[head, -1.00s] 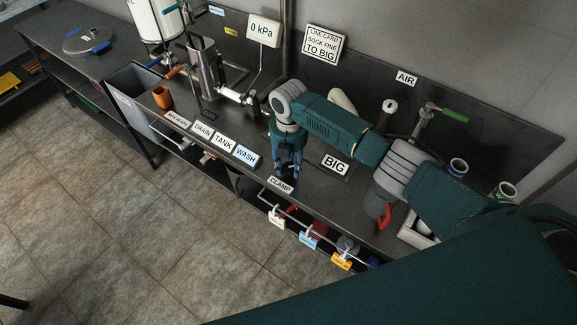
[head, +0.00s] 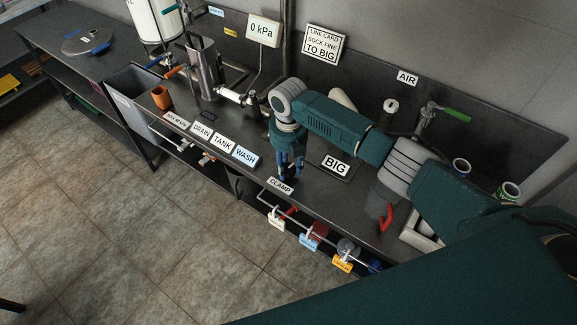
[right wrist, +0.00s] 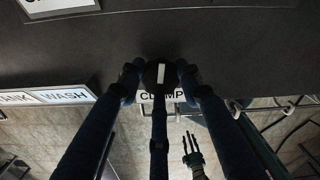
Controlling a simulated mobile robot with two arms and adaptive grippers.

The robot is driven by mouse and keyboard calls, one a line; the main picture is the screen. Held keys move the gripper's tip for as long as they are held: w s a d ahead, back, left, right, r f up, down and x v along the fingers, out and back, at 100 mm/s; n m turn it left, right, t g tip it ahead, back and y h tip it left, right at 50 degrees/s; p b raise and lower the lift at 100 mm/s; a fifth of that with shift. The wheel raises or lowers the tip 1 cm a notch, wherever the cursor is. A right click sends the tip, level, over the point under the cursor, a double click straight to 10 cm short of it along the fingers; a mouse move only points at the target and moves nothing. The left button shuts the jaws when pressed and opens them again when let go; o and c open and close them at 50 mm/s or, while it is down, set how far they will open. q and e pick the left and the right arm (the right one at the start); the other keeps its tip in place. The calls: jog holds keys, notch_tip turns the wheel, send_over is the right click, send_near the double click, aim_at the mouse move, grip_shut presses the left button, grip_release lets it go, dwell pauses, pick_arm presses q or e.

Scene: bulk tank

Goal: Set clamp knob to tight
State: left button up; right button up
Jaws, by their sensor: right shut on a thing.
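The clamp knob (right wrist: 160,74) is a round black knob with a white bar mark on its top, seen in the right wrist view. The mark runs nearly straight up and down in that picture. My right gripper (head: 289,174) points down at the front edge of the bench, behind the CLAMP label (head: 280,186). In the right wrist view its dark blue fingers close around the knob. The gripper hides the knob in the head view. A small dark green pronged shape, perhaps my left gripper (right wrist: 192,152), shows low down in the right wrist view.
WASH (head: 245,156), TANK and DRAIN labels line the front edge to the left. A rail with several coloured tags (head: 342,263) hangs below the edge. A gauge sign (head: 263,30) reads 0 kPa.

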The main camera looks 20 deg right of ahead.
aim_at(290, 166)
jog(key=shift+w+d+r, duration=0.15)
jog(key=shift+w+d, duration=0.1)
jog(key=o, duration=1.1)
jog(key=shift+o, duration=0.2)
jog(key=shift+a+r, duration=0.1)
notch_tip(290, 166, up, 12)
jog(key=shift+f, duration=0.2)
